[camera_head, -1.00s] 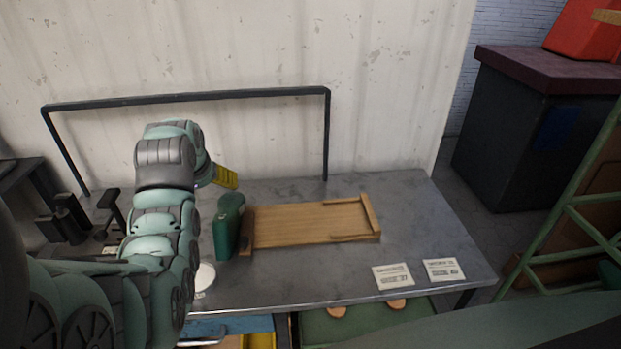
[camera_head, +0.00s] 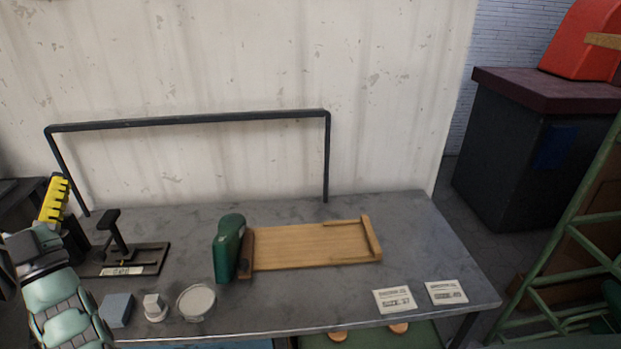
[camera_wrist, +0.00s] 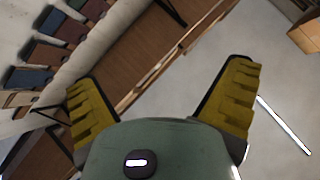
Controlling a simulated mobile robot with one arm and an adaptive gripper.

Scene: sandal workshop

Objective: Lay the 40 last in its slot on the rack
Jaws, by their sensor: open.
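My gripper (camera_head: 55,200) is at the far left in the head view, its yellow fingers pointing up. In the wrist view my gripper (camera_wrist: 165,80) has its fingers wide apart with nothing between them. I cannot tell which thing is the 40 last: no number is readable on any last. Two rounded tan ends (camera_head: 398,328) show below the bench's front edge, possibly lasts, mostly hidden. I cannot identify the rack for certain. A wooden board with raised edges (camera_head: 300,248) lies on the bench, with a green upright block (camera_head: 229,247) at its left end.
The grey bench (camera_head: 420,230) also holds a black clamp stand (camera_head: 115,240), small grey blocks (camera_head: 118,309), a round pale dish (camera_head: 196,302) and two printed cards (camera_head: 394,299). A dark bar frame (camera_head: 190,120) stands behind. A green frame (camera_head: 570,240) is at right.

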